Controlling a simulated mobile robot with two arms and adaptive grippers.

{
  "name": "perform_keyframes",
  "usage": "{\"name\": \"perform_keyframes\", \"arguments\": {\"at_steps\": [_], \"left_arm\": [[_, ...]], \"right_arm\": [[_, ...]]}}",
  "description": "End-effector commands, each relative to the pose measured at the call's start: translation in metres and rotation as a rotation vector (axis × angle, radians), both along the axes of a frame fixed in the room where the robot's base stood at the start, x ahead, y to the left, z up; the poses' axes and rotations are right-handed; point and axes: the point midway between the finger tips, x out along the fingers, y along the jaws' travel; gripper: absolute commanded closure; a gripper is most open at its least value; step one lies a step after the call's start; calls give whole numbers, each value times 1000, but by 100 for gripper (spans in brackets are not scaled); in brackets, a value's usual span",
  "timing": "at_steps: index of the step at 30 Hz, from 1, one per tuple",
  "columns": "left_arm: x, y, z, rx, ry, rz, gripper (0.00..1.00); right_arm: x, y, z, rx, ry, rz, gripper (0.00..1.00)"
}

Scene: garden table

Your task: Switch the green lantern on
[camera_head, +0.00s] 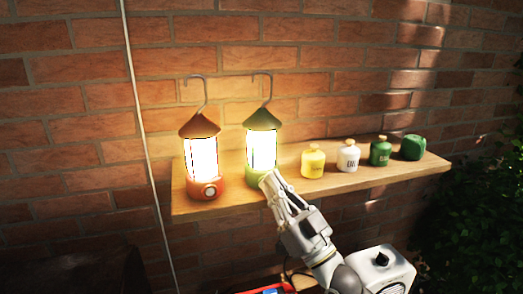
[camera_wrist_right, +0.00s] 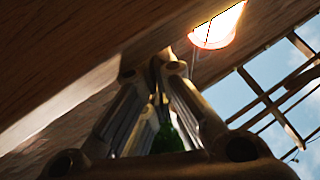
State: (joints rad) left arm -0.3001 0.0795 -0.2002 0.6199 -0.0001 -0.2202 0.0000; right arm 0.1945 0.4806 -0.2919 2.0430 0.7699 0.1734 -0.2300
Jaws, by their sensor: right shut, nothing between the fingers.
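The green lantern (camera_head: 262,148) stands upright on the wooden shelf, under a green roof with a hook on top. Its panes glow bright, so it is lit. My right gripper (camera_head: 267,179) is shut and empty, with its fingertips at the front of the lantern's green base. The fingers cover part of the base, and I see no knob there. I cannot tell if they touch it. The right wrist view shows the closed fingers (camera_wrist_right: 165,72) close up, with a bright glowing lamp part beyond them. My left gripper is not in view.
An orange lantern (camera_head: 201,158), also lit, with a round knob on its base, stands just left. Yellow, white and green canisters (camera_head: 380,152) and a green lump (camera_head: 413,147) stand to the right on the shelf (camera_head: 225,204). A brick wall is behind.

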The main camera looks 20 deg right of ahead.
Motion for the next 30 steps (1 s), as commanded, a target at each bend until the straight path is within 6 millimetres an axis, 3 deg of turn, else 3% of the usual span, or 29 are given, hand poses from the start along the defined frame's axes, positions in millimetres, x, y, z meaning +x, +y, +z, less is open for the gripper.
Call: {"name": "perform_keyframes", "arguments": {"at_steps": [3, 14, 30], "left_arm": [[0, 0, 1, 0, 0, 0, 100], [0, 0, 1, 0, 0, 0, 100], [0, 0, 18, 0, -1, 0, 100]], "right_arm": [[-3, 2, -11, -6, 23, 2, 100], [-7, 2, -12, -6, 23, 3, 100], [-59, 5, -7, -3, 13, 2, 100]]}}
